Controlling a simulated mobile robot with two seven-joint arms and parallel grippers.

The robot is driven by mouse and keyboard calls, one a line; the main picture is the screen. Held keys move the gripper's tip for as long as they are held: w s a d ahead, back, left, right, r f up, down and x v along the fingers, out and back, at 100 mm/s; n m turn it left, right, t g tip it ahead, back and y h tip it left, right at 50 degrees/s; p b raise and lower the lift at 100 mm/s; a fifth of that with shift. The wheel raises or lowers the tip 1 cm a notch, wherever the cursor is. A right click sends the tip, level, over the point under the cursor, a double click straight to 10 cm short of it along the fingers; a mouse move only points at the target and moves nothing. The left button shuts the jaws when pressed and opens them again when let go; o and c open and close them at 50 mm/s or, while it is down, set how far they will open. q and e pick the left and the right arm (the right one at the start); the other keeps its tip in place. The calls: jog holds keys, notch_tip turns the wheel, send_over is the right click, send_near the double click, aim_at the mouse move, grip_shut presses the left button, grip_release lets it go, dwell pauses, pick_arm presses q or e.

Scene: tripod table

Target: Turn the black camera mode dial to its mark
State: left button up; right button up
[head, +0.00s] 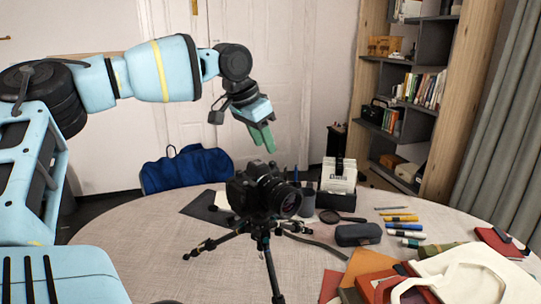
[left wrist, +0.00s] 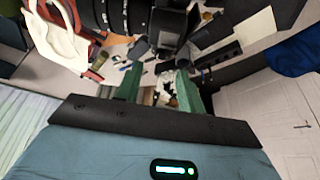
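A black camera (head: 250,194) with a large lens stands upright on a small black tripod (head: 262,240) on the round table. The lens points to the lower right. The mode dial is too small and dark to pick out on the camera's top, and I cannot see its mark. My left gripper (head: 262,140), with green fingers, hangs in the air above and behind the camera, apart from it. In the left wrist view its two fingers (left wrist: 157,88) stand apart with nothing held between them. The camera (left wrist: 165,22) shows at the top of that view. My right gripper is not in view.
On the table (head: 130,240) are a magnifying glass (head: 335,216), a dark case (head: 358,234), several markers (head: 402,226), a box of cards (head: 338,180), books (head: 375,285) and a white bag (head: 465,275). The table's left side is mostly clear.

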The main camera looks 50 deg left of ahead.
aim_at(272, 162)
pick_arm(q)
jog(key=shift+x, duration=2.55)
grip_shut()
